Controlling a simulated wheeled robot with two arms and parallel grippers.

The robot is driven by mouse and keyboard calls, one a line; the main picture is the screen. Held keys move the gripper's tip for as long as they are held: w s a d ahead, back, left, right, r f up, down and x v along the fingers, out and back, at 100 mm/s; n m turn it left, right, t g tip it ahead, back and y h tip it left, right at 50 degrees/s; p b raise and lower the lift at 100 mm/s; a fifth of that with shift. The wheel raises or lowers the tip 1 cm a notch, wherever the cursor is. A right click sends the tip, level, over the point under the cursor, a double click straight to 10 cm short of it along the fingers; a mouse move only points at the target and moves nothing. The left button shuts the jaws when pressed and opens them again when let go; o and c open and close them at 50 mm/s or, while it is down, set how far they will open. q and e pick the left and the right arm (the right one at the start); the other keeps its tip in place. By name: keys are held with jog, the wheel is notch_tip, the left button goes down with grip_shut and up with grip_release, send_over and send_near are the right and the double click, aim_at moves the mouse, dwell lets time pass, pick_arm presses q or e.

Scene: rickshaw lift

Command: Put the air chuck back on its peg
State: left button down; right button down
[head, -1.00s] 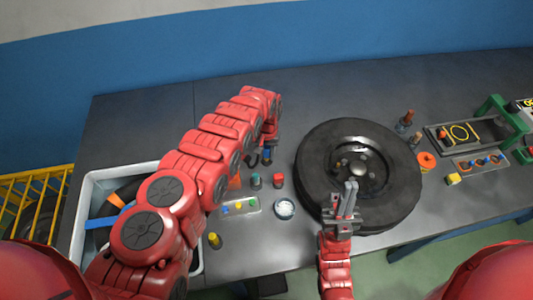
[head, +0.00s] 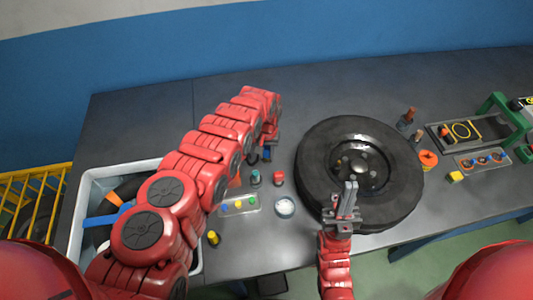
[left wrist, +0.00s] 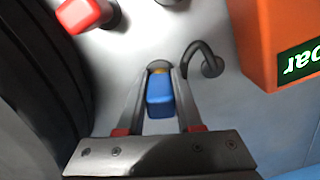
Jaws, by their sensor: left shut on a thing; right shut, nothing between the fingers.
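My left gripper (left wrist: 160,115) is shut on a small blue piece with a brass-coloured end, which I take to be the air chuck (left wrist: 159,97). In the head view my left gripper (head: 268,147) is low over the bench, left of the tyre, largely hidden by my own arm. A dark curved hook (left wrist: 206,60) stands just right of the held piece in the left wrist view, apart from it. I cannot tell whether it is the peg. My right gripper (head: 348,195) is shut and empty, over the near edge of the tyre.
The black tyre (head: 320,190) lies flat on the bench. A red-topped piece (head: 278,177), a teal-topped piece (head: 256,177) and a small white dish (head: 285,207) stand near my left gripper. An orange box (left wrist: 285,35) is close at its right. The back of the bench is clear.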

aim_at(267, 149)
pick_arm(q)
jog(key=shift+f, duration=0.15)
jog(key=shift+c, duration=1.2)
grip_release()
jog(key=shift+r, duration=0.2)
notch_tip(267, 149, up, 2)
jog(key=shift+r+p, duration=0.25)
jog(key=shift+p, duration=0.8)
jog(key=shift+r+p, duration=1.5)
jog(key=shift+r, duration=0.65)
jog(key=shift+s+f, duration=0.1)
